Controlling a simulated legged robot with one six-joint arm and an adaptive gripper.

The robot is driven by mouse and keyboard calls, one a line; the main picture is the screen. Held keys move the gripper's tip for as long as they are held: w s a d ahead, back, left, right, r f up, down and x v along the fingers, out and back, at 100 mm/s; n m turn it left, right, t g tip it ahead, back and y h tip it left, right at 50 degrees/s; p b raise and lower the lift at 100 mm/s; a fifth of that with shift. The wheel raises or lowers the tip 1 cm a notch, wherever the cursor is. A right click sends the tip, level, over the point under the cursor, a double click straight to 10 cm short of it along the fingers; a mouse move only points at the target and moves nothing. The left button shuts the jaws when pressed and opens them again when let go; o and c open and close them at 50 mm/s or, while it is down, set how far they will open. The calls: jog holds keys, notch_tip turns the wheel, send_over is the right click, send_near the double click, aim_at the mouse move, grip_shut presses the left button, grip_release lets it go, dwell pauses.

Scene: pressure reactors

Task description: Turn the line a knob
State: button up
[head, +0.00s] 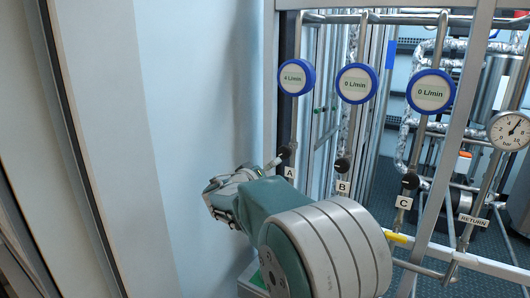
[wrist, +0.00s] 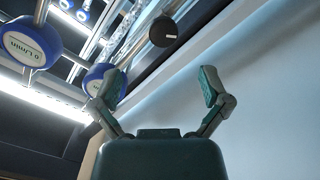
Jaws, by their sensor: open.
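The line A knob (head: 284,152) is a small black knob on the leftmost vertical pipe, just above the label A (head: 289,172). In the wrist view a round black knob (wrist: 163,31) with a small pale mark on its face lies ahead of the fingertips, roughly centred between them. My gripper (wrist: 160,82) is open and empty, with one finger on each side and a gap to the knob. In the head view my gripper (head: 268,166) is close to the line A knob, just left of and below it, and partly hidden by my arm.
Knobs B (head: 342,164) and C (head: 410,181) are to the right. A pale wall (head: 190,80) stands close on the left. A blue gauge (wrist: 103,82) shows behind the left finger.

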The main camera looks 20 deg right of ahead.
aim_at(281, 153)
jog(key=x, duration=0.6)
jog(key=shift+w, duration=0.1)
jog(key=w+d, duration=0.2)
jog(key=shift+w, duration=0.4)
jog(key=shift+w+d+r, duration=0.15)
jog(key=shift+w+d, duration=0.05)
jog(key=shift+w, duration=0.4)
jog(key=shift+w+d, duration=0.15)
jog(key=shift+d, duration=0.95)
jog(key=shift+a, duration=0.1)
jog(key=c, duration=0.9)
jog(key=shift+a, duration=0.25)
jog(key=shift+c, duration=1.2)
